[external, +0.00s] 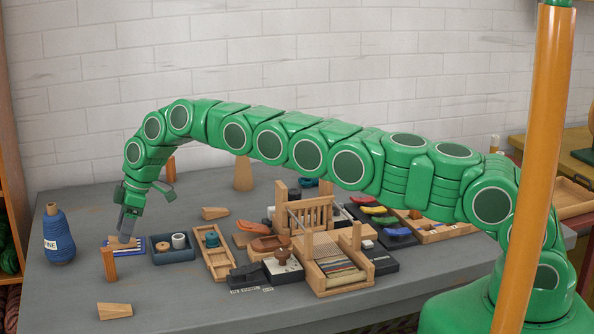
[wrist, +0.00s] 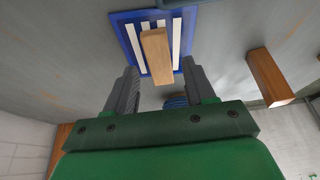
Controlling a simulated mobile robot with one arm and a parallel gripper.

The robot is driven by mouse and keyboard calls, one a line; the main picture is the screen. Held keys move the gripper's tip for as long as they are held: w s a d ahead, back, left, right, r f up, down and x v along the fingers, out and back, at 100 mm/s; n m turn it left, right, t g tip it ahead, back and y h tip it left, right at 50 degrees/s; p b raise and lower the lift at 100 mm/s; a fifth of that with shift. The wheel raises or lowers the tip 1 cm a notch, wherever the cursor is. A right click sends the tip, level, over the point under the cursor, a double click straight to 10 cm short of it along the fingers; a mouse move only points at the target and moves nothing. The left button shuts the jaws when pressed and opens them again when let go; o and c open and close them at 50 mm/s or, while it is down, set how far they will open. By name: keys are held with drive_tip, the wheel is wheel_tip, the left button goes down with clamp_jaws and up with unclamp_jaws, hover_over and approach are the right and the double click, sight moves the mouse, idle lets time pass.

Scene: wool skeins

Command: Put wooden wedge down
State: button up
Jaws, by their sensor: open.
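A wooden wedge (wrist: 156,55) lies on a blue mat with white stripes (wrist: 127,32) in the wrist view. In the external view the mat (external: 140,249) is at the left of the table, and the wedge there is partly hidden by my gripper (external: 125,236). In the wrist view my gripper (wrist: 160,68) is open, its two fingers apart on either side of the wedge's near end. I see a gap between each finger and the wedge. Two other wedges lie loose, one at the front left (external: 115,310) and one farther back (external: 215,213).
A wooden post (external: 109,263) stands close in front of the mat. A blue yarn cone (external: 58,237) stands to its left. A dark blue tray (external: 173,250) with small cups sits right of the mat. A small loom (external: 330,262) and trays crowd the middle. The front left table is mostly clear.

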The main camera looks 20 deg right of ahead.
drive_tip(key=v, duration=1)
drive_tip(key=shift+d, duration=0.1)
drive_tip(key=shift+r, duration=0.1)
